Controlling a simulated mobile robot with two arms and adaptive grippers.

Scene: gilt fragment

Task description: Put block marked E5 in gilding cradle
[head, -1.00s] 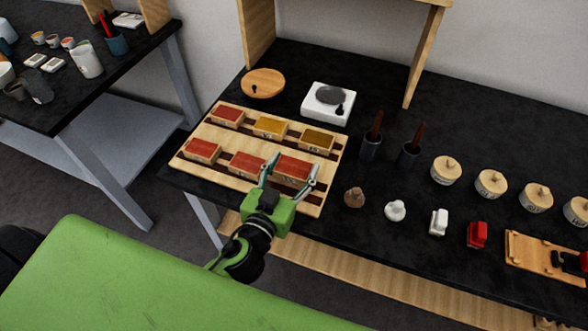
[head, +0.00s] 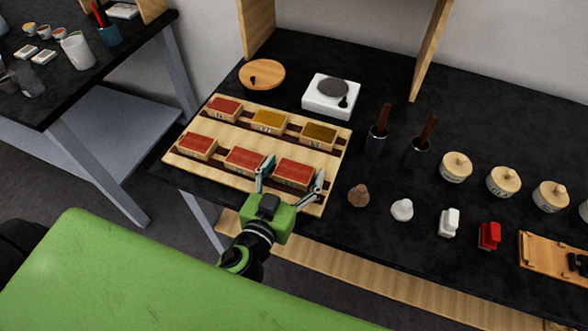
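Several small wooden blocks with coloured tops sit in a slotted wooden tray (head: 217,129). The front right red-topped block (head: 295,172) stands between the fingers of my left gripper (head: 293,178). The fingers are spread, one at each side of it, and I cannot tell whether they touch it. Other red blocks are the front middle (head: 244,159), front left (head: 197,146) and back left (head: 225,107). Two yellow blocks (head: 269,121) (head: 319,134) complete the back row. Markings are too small to read surely, so I cannot tell which is E5. My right gripper is not in view.
A low wooden fixture (head: 546,257), possibly the cradle, is cut by the right edge. A white scale (head: 318,105), round wooden board (head: 262,74), dark cups (head: 376,142), lidded jars (head: 455,168) and small pieces (head: 402,210) stand around. Bare black tabletop lies between them.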

